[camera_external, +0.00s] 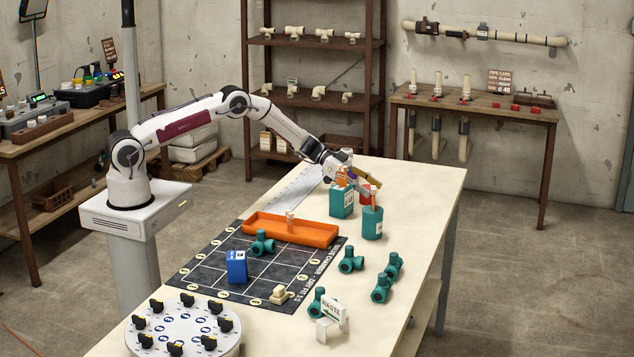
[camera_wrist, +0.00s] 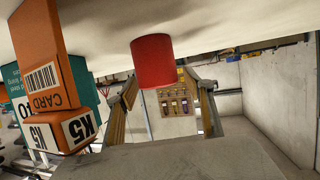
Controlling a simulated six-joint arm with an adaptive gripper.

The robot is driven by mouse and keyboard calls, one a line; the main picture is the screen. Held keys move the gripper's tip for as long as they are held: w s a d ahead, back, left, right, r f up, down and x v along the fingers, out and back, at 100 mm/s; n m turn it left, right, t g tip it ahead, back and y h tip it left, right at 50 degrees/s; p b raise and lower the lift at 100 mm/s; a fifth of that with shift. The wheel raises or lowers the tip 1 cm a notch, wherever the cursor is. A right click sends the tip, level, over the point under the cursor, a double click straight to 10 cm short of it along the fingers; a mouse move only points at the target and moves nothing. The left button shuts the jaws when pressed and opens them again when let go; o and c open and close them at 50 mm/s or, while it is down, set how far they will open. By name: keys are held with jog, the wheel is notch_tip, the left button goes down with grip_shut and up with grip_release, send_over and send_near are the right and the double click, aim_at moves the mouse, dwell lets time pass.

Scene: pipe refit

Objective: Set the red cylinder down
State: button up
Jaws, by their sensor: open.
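The red cylinder (camera_external: 368,192) is on the cream table, mostly behind a teal box and a teal canister in the external view. In the wrist view, where the table surface is at the top, the red cylinder (camera_wrist: 153,62) appears upright with one end against the table. My gripper (camera_external: 362,184) is low over the far part of the table, right beside the cylinder. In the wrist view my gripper (camera_wrist: 163,84) has its two fingers spread, one toward each side of the cylinder, with visible gaps. Nothing is held between them.
A teal box (camera_external: 342,201) and teal canister (camera_external: 372,223) stand close in front of the cylinder. An orange box marked K5 (camera_wrist: 52,72) is close on the left in the wrist view. An orange tray (camera_external: 290,230) lies nearer. The table's right side is partly clear.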

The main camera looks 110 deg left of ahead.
jog(key=shift+r, duration=0.55)
jog(key=v, duration=1.2)
dwell(0.3)
